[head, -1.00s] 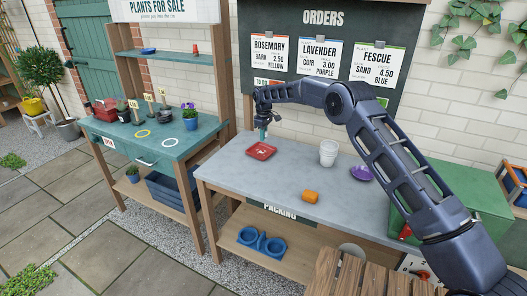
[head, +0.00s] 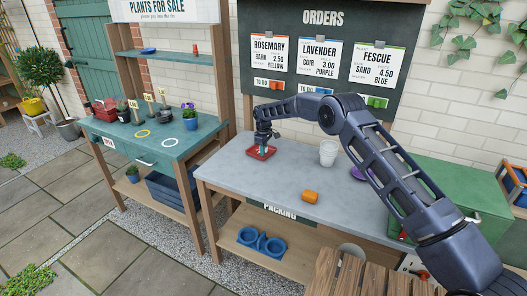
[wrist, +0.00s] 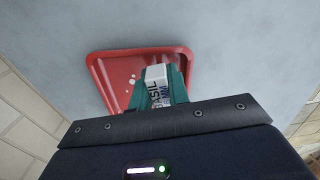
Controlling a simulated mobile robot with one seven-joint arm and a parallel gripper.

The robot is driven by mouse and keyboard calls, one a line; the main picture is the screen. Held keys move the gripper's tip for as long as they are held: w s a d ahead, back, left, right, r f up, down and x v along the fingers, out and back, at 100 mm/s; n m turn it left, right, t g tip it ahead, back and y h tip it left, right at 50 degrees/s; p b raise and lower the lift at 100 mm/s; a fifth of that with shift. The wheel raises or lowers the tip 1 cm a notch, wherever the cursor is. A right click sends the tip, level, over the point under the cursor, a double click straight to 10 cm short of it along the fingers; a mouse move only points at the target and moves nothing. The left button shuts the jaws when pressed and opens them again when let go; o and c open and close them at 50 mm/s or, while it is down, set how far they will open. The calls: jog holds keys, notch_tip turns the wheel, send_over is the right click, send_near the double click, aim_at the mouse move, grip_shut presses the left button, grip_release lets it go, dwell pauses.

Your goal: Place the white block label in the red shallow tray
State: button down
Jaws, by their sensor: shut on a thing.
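The red shallow tray (head: 252,153) lies on the grey table near its back left corner. It fills the upper middle of the wrist view (wrist: 104,68), with a few small white specks on its floor. My gripper (head: 263,147) points down over the tray. In the wrist view its green fingers (wrist: 158,88) are shut on the white block label (wrist: 156,74), which bears dark lettering reading "BASIL". The block is over the tray's inside; I cannot tell whether it touches the tray floor. In the head view my gripper hides the block.
White stacked cups (head: 328,153), an orange block (head: 310,197) and a purple dish (head: 360,173), partly behind my arm, stand on the grey table (head: 250,180). The table's middle is clear. The order board (head: 322,60) stands behind. A teal bench (head: 150,148) with pots is at left.

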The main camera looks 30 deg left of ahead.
jog(key=shift+f, duration=0.15)
jog(key=c, duration=1.6)
grip_release()
notch_tip(320, 180, up, 12)
jog(key=shift+r, duration=0.2)
